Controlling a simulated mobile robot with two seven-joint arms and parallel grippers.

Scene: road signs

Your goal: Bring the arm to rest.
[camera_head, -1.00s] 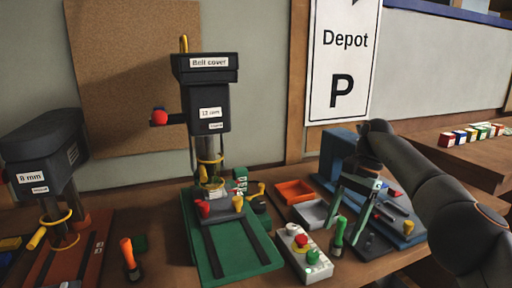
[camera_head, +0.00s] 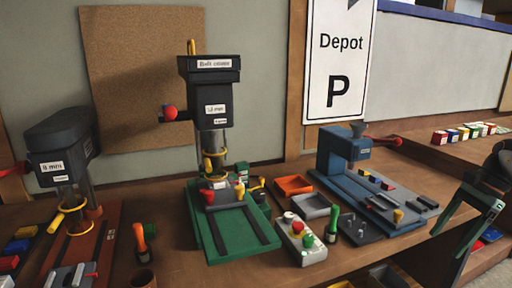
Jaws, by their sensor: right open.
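My right gripper (camera_head: 456,222) is at the right edge of the head view, to the right of the blue machine and past the bench's right end. Its two green-grey fingers are apart and point down and to the left, with nothing between them. Most of my right arm is out of the picture. My left gripper is not in view.
A green drill press (camera_head: 212,100) stands mid-bench, and a dark one (camera_head: 60,150) at left. A blue machine (camera_head: 340,150), an orange tray (camera_head: 294,186), a grey tray (camera_head: 315,206) and a button box (camera_head: 300,240) stand at right. Small coloured blocks (camera_head: 465,132) lie on the far-right table.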

